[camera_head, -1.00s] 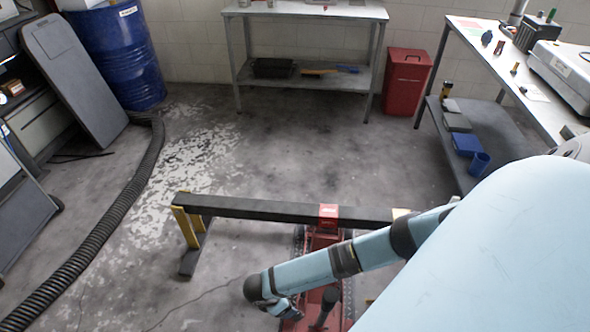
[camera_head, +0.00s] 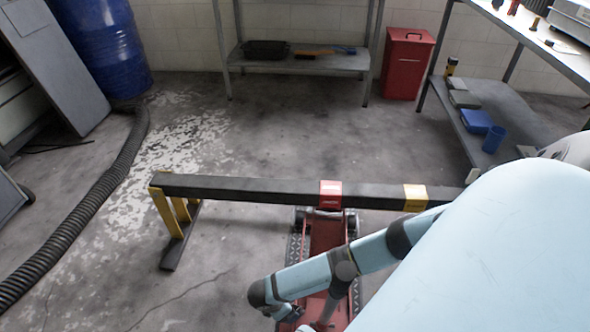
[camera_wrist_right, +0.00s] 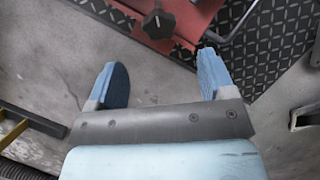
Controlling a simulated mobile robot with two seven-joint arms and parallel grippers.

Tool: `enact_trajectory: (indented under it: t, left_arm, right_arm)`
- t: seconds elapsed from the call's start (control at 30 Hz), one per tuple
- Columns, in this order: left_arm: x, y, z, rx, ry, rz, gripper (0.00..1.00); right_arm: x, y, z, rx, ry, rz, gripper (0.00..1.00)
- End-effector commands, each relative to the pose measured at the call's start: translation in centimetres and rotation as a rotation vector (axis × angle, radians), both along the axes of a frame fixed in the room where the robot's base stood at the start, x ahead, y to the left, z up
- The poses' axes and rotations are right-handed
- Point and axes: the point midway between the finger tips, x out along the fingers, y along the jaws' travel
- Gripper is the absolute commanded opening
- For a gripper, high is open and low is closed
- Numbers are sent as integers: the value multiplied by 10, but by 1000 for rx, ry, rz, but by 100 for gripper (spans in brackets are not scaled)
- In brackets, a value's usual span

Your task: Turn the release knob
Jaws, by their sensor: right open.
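The black star-shaped release knob (camera_wrist_right: 158,22) sits on a red plate of the floor jack (camera_wrist_right: 182,20), at the top of the right wrist view. My right gripper (camera_wrist_right: 162,76) is open and empty. Its blue fingers point toward the jack, and the knob lies beyond and between the fingertips, apart from them. In the head view the red jack (camera_head: 327,238) stands under a dark beam, and my right arm crosses over it from the right. The knob is not discernible in the head view. My left gripper is not in view.
The dark beam (camera_head: 255,189) rests on a yellow-legged stand (camera_head: 172,222) at left. A black ribbed hose (camera_head: 85,225) runs along the left floor. A red bin (camera_head: 405,65), a workbench (camera_head: 300,62) and a blue drum (camera_head: 105,45) stand behind. The middle floor is clear.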

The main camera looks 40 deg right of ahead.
Motion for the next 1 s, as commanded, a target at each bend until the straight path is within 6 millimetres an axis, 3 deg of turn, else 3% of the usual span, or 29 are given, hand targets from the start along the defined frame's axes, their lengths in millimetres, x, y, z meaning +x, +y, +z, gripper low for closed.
enact_trajectory:
  t: [0.03,0.1,0.33,0.53,0.83,0.87,1.0]
  left_arm:
    - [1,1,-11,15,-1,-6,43]
    - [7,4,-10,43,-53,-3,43]
    - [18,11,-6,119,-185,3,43]
    - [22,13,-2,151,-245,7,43]
    - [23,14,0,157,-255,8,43]
    - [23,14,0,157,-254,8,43]
    - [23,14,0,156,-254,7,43]
  right_arm:
    - [-2,-5,-17,-2,0,-1,76]
    - [-4,-11,-32,-3,2,0,76]
    - [-9,-25,-67,-1,1,0,76]
    - [-11,-31,-80,1,1,0,76]
    - [-11,-32,-81,0,1,1,76]
    - [-11,-32,-81,0,1,0,74]
    - [-11,-32,-81,0,1,0,42]
